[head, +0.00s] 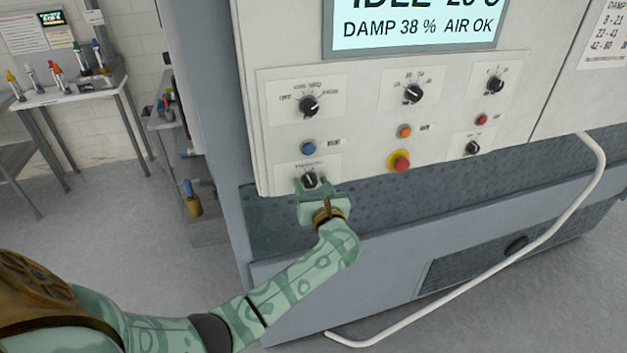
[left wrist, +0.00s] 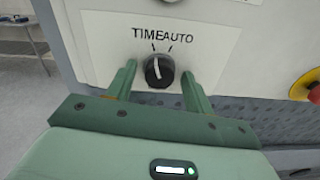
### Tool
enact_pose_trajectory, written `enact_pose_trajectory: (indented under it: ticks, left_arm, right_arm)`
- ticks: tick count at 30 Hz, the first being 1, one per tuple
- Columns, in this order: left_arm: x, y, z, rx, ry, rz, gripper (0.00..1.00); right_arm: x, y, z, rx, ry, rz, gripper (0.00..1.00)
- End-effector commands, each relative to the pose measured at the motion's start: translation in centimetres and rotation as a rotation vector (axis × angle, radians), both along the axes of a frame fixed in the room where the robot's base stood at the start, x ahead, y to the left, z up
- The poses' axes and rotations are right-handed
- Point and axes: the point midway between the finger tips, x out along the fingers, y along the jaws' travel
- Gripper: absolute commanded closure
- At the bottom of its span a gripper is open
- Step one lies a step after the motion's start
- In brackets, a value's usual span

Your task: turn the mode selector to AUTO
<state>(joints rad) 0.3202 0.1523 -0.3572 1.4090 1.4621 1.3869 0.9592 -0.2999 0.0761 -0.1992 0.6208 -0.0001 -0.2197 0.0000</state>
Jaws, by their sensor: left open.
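The mode selector (left wrist: 159,71) is a small black knob with a white pointer line, on a white plate lettered TIME and AUTO. Its pointer leans slightly left of straight up, toward the TIME mark. In the head view the selector (head: 309,179) is the lowest knob at the panel's left. My left gripper (head: 311,183) is in front of it. In the left wrist view the green fingers of the left gripper (left wrist: 158,74) are open, one on each side of the knob, with visible gaps. My right gripper is in neither view.
A blue button (head: 308,148) and another knob (head: 309,106) are above the selector. A red emergency button (head: 399,162) is to its right. The display (head: 418,28) reads DAMP 38 % AIR OK. A white hose (head: 540,245) runs across the lower front. A table (head: 75,92) stands at the left.

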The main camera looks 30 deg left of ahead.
Motion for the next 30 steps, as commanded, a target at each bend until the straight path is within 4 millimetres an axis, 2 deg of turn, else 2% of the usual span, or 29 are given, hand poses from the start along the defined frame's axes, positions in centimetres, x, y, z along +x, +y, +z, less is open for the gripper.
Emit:
enact_pose_trajectory:
  ticks: [5, 10, 20, 30]
  left_arm:
    - [0.0, 0.0, 0.0, 0.001, 0.001, 0.000, 0.48]
    - [0.0, 0.0, 0.0, 0.001, 0.001, 0.000, 0.92]
    - [0.0, 0.0, 0.0, 0.019, 0.023, 0.001, 0.93]
    - [0.0, 0.0, 0.1, 0.152, 0.179, 0.001, 0.93]
  right_arm:
    - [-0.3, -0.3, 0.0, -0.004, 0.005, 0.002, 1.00]
    - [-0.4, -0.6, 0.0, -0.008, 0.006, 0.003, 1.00]
    - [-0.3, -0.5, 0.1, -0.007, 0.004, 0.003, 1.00]
    - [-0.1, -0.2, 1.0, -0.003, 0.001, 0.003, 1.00]
